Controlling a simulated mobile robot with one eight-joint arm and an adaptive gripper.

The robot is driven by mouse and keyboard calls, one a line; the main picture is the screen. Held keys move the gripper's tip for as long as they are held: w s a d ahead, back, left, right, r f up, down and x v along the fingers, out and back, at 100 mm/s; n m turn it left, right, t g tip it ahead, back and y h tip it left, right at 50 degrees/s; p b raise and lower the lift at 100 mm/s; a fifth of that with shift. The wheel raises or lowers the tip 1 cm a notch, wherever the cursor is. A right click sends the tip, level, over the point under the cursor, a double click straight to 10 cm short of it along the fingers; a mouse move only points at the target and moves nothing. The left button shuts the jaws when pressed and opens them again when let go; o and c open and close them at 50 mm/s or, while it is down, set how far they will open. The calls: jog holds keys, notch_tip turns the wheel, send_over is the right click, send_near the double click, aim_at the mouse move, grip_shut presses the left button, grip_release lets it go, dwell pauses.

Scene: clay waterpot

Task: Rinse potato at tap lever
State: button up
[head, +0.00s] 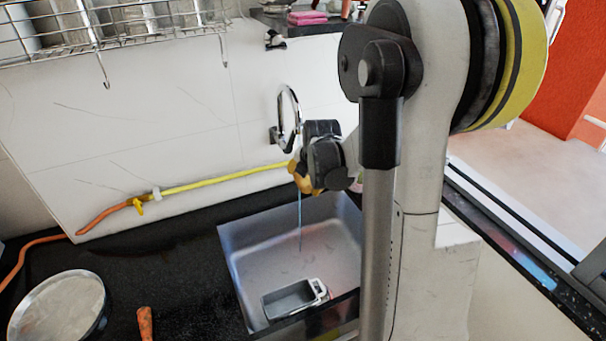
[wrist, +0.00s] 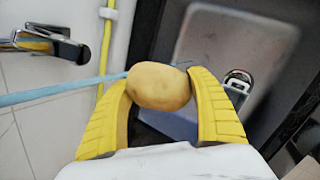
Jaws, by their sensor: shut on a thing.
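My gripper (wrist: 162,88) is shut on a tan potato (wrist: 158,86), its yellow fingers on either side. In the head view my gripper (head: 303,178) is above the sink (head: 238,262), just below and in front of the tap; the potato cannot be made out there. The chrome tap (head: 289,112) is on the white wall and also shows at the upper left of the wrist view (wrist: 45,42). A thin blue water stream (head: 299,220) falls into the sink. In the wrist view the stream (wrist: 60,90) meets the potato's outline; whether it touches is unclear.
A grey container (head: 287,299) lies in the sink. A yellow hose (head: 220,179) runs along the wall. A round pan (head: 60,308) and an orange handle (head: 145,322) are on the black counter (head: 180,270). A wire rack (head: 110,35) hangs at upper left.

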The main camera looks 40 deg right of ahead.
jog(key=shift+s+a, duration=0.35)
jog(key=shift+s, duration=0.5)
jog(key=shift+s+a, duration=0.4)
jog(key=shift+s, duration=0.5)
jog(key=shift+s+a, duration=0.35)
jog(key=shift+s, duration=0.5)
jog(key=shift+r, duration=0.1)
jog(key=s+a+r+p, duration=0.2)
jog(key=s+r+p, duration=0.1)
jog(key=s+p, duration=0.1)
jog(key=shift+s+r, duration=0.25)
jog(key=shift+r, duration=0.15)
